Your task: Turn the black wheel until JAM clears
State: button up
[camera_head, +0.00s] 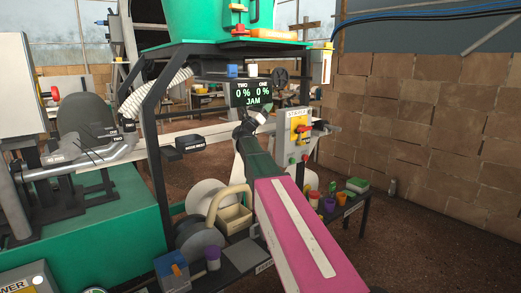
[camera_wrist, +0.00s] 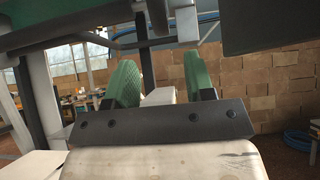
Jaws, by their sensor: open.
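A display (camera_head: 252,93) in the head view reads "TWO 0 %", "ONE 0 %" and "JAM". A small black wheel with spokes (camera_head: 280,76) shows just right of the display, partly behind its upper right corner. My gripper (camera_head: 247,122) is at the end of my magenta and dark green arm, just below the display. In the picture it is below and left of the wheel. The wrist view shows its two green finger pads (camera_wrist: 160,85) apart with nothing held between them. I cannot make out the wheel in the wrist view.
A yellow switch box with a red knob (camera_head: 299,126) stands close right of my gripper. A black frame (camera_head: 155,150) carries a green hopper (camera_head: 210,20), with a ribbed white hose (camera_head: 155,92) at left. A low shelf (camera_head: 350,205) holds coloured pots. Brown floor lies open at right.

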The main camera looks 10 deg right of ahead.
notch_tip(320, 180, down, 21)
jog(key=w+n+t+y, duration=0.1)
jog(key=n+t+y, duration=0.3)
jog(key=n+y, duration=0.6)
jog(key=w+a+n+t+y, duration=0.1)
jog(key=n+t+y, duration=0.3)
jog(key=n+y, duration=0.6)
jog(key=shift+w+f+n+y, duration=0.2)
jog(key=shift+w+n+y, duration=0.15)
jog(key=shift+n, duration=3.85)
jog(key=shift+a, duration=0.1)
